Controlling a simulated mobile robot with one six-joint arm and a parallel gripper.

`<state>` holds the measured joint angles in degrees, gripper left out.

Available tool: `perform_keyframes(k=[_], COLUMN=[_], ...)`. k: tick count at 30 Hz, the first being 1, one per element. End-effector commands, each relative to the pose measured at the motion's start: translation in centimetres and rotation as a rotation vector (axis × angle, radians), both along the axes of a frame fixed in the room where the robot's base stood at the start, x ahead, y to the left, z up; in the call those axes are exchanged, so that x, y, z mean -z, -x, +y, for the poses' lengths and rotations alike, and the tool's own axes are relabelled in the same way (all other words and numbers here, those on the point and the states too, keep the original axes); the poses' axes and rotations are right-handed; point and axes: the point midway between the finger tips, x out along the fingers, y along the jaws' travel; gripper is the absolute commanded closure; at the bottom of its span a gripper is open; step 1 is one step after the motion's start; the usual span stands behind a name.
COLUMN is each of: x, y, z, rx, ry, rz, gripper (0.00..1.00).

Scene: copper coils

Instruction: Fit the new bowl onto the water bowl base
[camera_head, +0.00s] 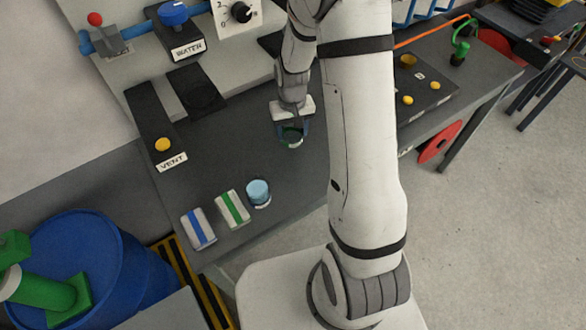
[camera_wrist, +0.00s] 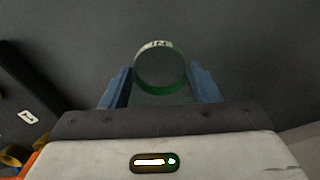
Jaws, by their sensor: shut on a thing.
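My gripper (camera_head: 291,138) is shut on a clear round bowl with a green band (camera_head: 292,134), held over the dark bench. In the wrist view, the bowl (camera_wrist: 178,89) sits between the two blue fingers of my gripper (camera_wrist: 160,72); a white label with dark marks shows on its far rim. A black block with a blue knob (camera_head: 173,14) and a WATER label stands at the back left. The held bowl is apart from both.
A light blue cup (camera_head: 258,192) stands at the bench front beside a green-striped box (camera_head: 232,208) and a blue-striped box (camera_head: 198,229). A VENT block with a yellow button (camera_head: 162,145) is at left. A blue drum (camera_head: 88,262) stands below. Bare bench surrounds my gripper.

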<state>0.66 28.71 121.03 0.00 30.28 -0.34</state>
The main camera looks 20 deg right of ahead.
Motion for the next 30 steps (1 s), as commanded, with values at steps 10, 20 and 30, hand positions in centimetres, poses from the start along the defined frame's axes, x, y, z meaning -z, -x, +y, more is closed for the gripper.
perform_keyframes(k=[10,20,30], x=[-4.7,-1.9,2.1], y=[5.1,6.2,6.2], z=[-1.1,-1.2,-1.2], rx=[-0.004,-0.006,-0.006], ry=[0.0,0.0,0.0], rz=[-0.004,0.006,0.005], gripper=[0.7,0.7,0.7])
